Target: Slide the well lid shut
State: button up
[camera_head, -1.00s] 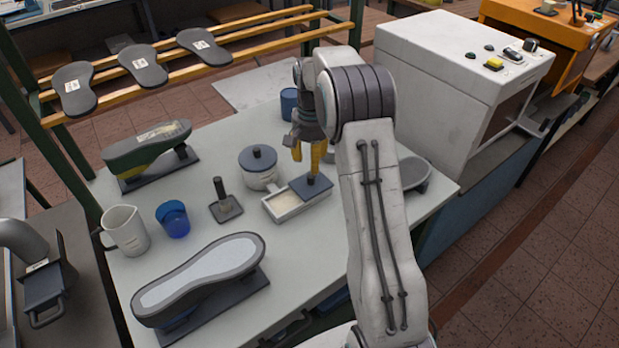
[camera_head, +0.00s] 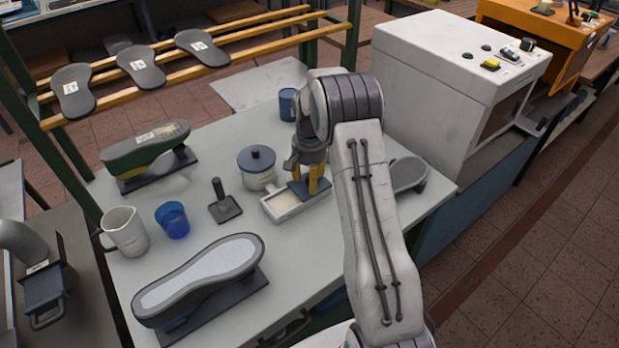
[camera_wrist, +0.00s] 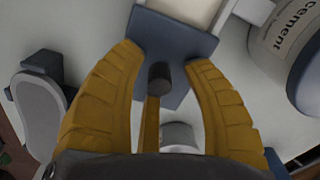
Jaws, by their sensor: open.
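The well (camera_head: 279,208) is a small light rectangular tray on the table, its left part uncovered and showing a cream filling. Its dark blue-grey lid (camera_head: 303,190) covers the right part; the lid also shows in the wrist view (camera_wrist: 176,45). A dark round knob (camera_wrist: 159,77) stands up from the lid. My gripper (camera_head: 307,188) is low over the lid, its yellow fingers pointing down. In the wrist view my gripper (camera_wrist: 160,62) is open, with one finger on each side of the knob and visible gaps between. The fingers partly hide the lid in the head view.
A lidded cement pot (camera_head: 257,168) stands close behind the well. A dark stamp-like tool (camera_head: 222,203), a blue cup (camera_head: 172,219) and a white jug (camera_head: 124,232) stand to the left. A large shoe sole form (camera_head: 200,277) lies in front. Bare table lies between.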

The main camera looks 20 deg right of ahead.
jog(key=shift+c, duration=0.2)
grip_shut()
jog(key=a, duration=0.3)
jog(key=s+a+b, duration=0.1)
jog(key=a, duration=0.1)
jog(key=a+b, duration=0.1)
jog(key=a, duration=0.2)
jog(key=shift+s+a, duration=0.35)
jog(key=shift+o, duration=0.2)
grip_release()
jog(key=shift+r, duration=0.1)
